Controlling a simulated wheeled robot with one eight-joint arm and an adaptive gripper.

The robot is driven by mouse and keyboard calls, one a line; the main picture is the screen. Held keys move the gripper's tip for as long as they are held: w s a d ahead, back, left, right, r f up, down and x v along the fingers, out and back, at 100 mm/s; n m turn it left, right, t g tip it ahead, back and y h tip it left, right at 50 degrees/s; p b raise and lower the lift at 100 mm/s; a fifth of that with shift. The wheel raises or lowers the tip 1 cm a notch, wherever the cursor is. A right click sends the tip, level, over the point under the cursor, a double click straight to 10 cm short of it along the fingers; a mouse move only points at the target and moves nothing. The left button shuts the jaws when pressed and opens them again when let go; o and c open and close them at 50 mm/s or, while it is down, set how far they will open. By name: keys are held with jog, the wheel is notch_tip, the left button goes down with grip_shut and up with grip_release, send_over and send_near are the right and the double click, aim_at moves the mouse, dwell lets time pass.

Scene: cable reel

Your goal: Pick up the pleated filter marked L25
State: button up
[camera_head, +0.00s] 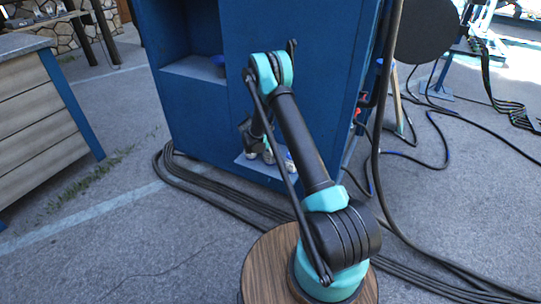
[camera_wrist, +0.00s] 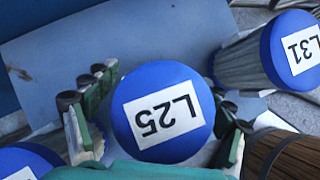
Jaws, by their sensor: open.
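The pleated filter marked L25 (camera_wrist: 178,88) has a round blue cap with a white label, upside down in the wrist view. It sits in the middle of that view, between the fingers of my gripper (camera_wrist: 165,100). The fingers are open, one on each side of the cap; I cannot tell whether either touches it. The filter's body is mostly hidden under the cap. In the head view my gripper (camera_head: 257,142) is low at the blue cabinet's front, over a small ledge, and partly hidden by my arm.
A filter marked L31 (camera_wrist: 290,50) leans at the upper right. Another blue-capped filter (camera_wrist: 22,160) is cut off at the lower left, its label unreadable. The ledge (camera_wrist: 120,42) is bare behind L25. The blue cabinet (camera_head: 180,105) rises behind, and black cables (camera_head: 200,183) run along its foot.

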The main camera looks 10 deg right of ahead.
jog(key=c, duration=1.6)
jog(key=shift+r, duration=0.15)
